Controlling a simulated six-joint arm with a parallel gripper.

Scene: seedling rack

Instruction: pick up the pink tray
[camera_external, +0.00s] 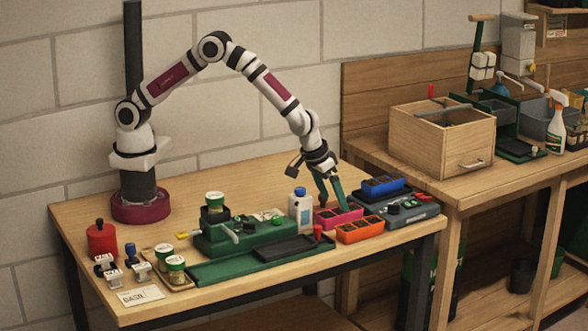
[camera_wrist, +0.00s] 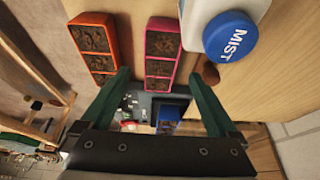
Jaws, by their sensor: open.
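The pink tray (camera_external: 341,222) sits on the workbench, between the white bottle and the orange tray. It has several compartments of dark soil. In the wrist view the pink tray (camera_wrist: 148,48) lies upper middle, its near end between my finger tips. My gripper (camera_external: 331,203) is open, pointing down over the pink tray, with its dark green fingers apart. In the wrist view my gripper (camera_wrist: 160,76) shows one finger on each side of the tray's near end. Nothing is held. Whether the fingers touch the tray, I cannot tell.
The orange tray (camera_external: 361,234) is close beside the pink one. The blue tray (camera_external: 384,188) stands behind, at a grey device (camera_external: 410,212). A white bottle (camera_external: 300,211) with a blue cap (camera_wrist: 230,36) stands close on the other side. A green machine (camera_external: 244,238) fills the bench's middle.

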